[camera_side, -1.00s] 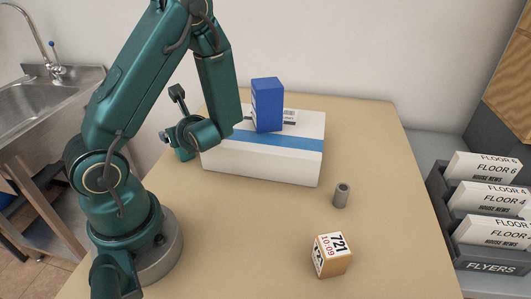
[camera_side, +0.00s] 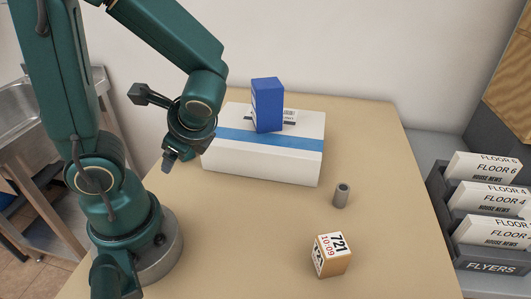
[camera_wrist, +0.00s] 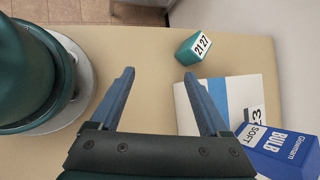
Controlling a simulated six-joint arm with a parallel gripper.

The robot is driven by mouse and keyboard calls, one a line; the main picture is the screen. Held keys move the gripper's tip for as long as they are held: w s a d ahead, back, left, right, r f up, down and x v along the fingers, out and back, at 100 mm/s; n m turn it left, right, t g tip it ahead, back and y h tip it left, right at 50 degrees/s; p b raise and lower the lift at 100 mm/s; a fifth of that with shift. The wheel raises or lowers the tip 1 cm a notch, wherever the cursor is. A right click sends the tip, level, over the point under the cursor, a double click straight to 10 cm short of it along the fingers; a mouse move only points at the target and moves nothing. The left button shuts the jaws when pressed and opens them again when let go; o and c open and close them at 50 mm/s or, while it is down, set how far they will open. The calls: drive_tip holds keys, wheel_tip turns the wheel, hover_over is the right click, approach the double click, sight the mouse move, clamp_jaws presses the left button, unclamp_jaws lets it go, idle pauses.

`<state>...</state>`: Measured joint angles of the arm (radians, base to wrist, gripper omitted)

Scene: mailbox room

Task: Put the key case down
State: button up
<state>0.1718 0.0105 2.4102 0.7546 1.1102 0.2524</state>
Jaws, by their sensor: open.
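My gripper (camera_side: 172,158) is at the left of the white parcel in the side view, above the table. In the wrist view my gripper (camera_wrist: 158,74) has its two blue-grey fingers wide apart, with only bare table between them. A small teal block marked "21 27" (camera_wrist: 194,47) lies past the right fingertip, beside the parcel's corner, apart from the fingers. It may be the key case; I cannot tell for sure. I do not make it out in the side view, where my arm and the parcel block part of the table.
The white parcel with a blue stripe (camera_side: 260,164) carries an upright blue bulb box (camera_side: 267,106). A grey cylinder (camera_side: 341,196) and a "721" cube (camera_side: 331,255) stand at the right front. A flyer rack (camera_side: 487,266) is far right. The table's front middle (camera_side: 245,235) is clear.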

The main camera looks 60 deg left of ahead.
drive_tip(key=w+d+r+n+t+h, duration=0.1)
drive_tip(key=d+r+n+t+h, duration=0.2)
drive_tip(key=d+n+h, duration=0.1)
drive_tip(key=w+d+r+n+t+h, duration=0.2)
drive_tip(key=d+r+n+t+h, duration=0.1)
drive_tip(key=d+n, duration=0.3)
drive_tip(key=shift+w+d+r+t+h, duration=0.2)
drive_tip(key=shift+d+r+t+h, duration=0.25)
drive_tip(key=shift+d, duration=0.7)
drive_tip(key=shift+f, duration=0.1)
